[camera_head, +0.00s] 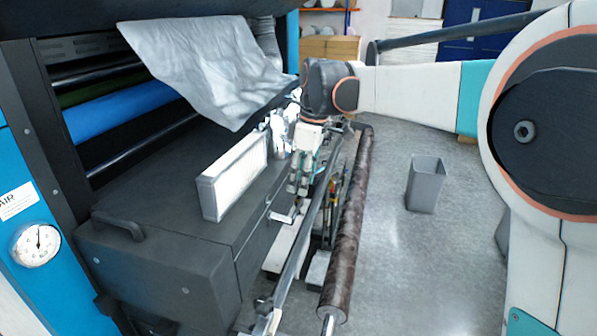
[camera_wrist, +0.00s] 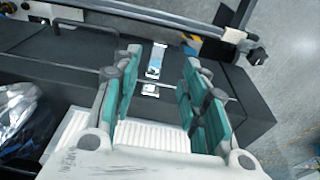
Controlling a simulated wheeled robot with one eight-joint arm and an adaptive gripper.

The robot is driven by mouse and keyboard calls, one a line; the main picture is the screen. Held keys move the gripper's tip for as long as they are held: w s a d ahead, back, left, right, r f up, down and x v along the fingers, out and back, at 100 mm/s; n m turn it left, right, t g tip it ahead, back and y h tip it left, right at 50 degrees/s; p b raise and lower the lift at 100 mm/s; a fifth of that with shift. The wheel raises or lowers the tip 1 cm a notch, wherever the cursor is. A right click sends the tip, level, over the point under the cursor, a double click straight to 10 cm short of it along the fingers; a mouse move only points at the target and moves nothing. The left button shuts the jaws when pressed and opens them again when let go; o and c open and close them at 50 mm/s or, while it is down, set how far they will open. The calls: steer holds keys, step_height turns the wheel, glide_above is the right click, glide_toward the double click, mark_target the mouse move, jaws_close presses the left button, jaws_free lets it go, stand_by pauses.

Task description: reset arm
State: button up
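My gripper (camera_wrist: 157,100) shows in the wrist view with its two teal-padded fingers spread wide apart and nothing between them. It points down over the dark top of the laminating machine. In the head view my arm reaches in from the right, and its wrist is above the machine's right edge beside the silver sheet. My gripper (camera_head: 303,170) hangs below the wrist there, small and partly lost against the machine parts.
A white-faced filter panel (camera_head: 234,178) stands on the machine's dark top (camera_head: 165,215). A silver sheet (camera_head: 205,65) drapes above it. A long brown roll (camera_head: 347,235) runs along the machine's right side. A grey bin (camera_head: 426,185) stands on open floor.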

steer(key=s+d+f+m+t+b, duration=0.2)
steer(key=s+d+f+m+b, duration=0.2)
steer(key=s, duration=0.5)
steer(key=s+d+f+m+t+h+b, duration=0.1)
steer(key=s+d+f+m+b, duration=0.3)
steer(key=s+f, duration=0.4)
steer(key=s+d+f+m+t+b, duration=0.3)
steer(key=s+d+f+m, duration=0.3)
steer(key=s, duration=0.6)
steer(key=shift+s+d+f+t+h+b, duration=0.15)
steer(key=shift+d+f+t+h+b, duration=0.15)
steer(key=shift+b, duration=0.3)
